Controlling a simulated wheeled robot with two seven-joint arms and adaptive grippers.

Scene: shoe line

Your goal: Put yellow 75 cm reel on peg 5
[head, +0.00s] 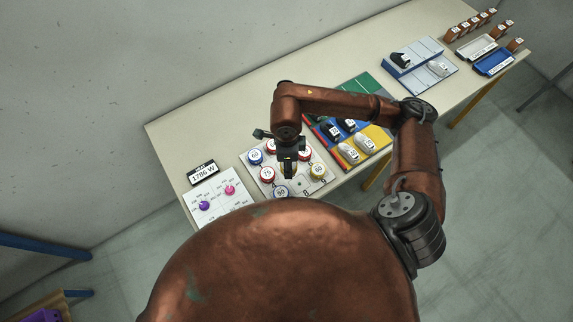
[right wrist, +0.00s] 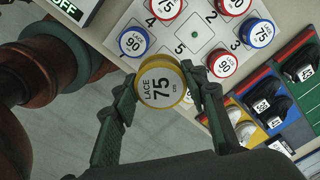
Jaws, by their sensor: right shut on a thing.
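My right gripper (right wrist: 165,90) is shut on the yellow reel (right wrist: 160,84), marked LACE 75 cm, with its label facing the camera. The board (right wrist: 196,34) lies beyond it, with a printed 5 (right wrist: 180,48) just above the reel in the picture. The held reel covers the area below that number, so I cannot see peg 5 itself or whether the reel touches it. In the head view, my right gripper (head: 289,170) hangs over the middle of the board. I cannot make out the held reel there. My left gripper is not in view.
A blue 90 reel (right wrist: 133,42) and a red 90 reel (right wrist: 222,66) stand on either side. A shoe tray (head: 376,136) lies to the right, a panel with knobs (head: 218,205) to the left.

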